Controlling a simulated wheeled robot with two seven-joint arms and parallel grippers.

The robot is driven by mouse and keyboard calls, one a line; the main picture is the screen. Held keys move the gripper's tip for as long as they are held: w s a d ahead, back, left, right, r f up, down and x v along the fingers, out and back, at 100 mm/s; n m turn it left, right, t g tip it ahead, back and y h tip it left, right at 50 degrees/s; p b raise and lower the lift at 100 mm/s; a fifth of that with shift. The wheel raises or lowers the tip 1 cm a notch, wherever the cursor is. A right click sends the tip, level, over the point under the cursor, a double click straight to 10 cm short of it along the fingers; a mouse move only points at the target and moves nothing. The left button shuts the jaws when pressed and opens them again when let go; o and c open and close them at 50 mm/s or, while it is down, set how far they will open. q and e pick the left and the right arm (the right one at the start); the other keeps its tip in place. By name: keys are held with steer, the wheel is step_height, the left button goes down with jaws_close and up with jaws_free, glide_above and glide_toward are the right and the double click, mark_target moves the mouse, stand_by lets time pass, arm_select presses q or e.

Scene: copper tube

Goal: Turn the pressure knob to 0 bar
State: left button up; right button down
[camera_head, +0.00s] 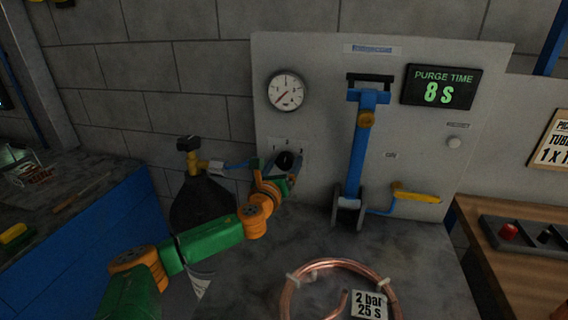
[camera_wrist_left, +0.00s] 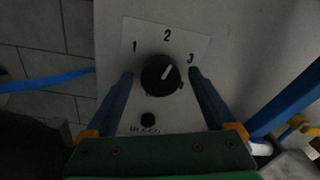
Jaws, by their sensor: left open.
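The black pressure knob (camera_head: 287,158) sits on the light panel, below a round gauge (camera_head: 286,90) whose red needle points to the lower left. In the left wrist view the knob (camera_wrist_left: 160,75) shows a white pointer mark aimed up and to the right, between the printed 2 and 3. My left gripper (camera_head: 279,168) is at the knob. In its wrist view, the open blue fingers (camera_wrist_left: 162,82) stand on both sides of the knob, with visible gaps, so they do not seem to touch it. No 0 mark is legible. My right gripper is not in view.
A dark cylinder (camera_head: 201,204) with a valve stands left of the panel. A blue lever (camera_head: 357,145) and yellow handle (camera_head: 415,196) are to the right. A copper coil (camera_head: 287,300) lies on the bench.

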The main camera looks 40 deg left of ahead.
arm_select(q)
steer(key=shift+w, duration=0.1)
steer(key=c, duration=1.4)
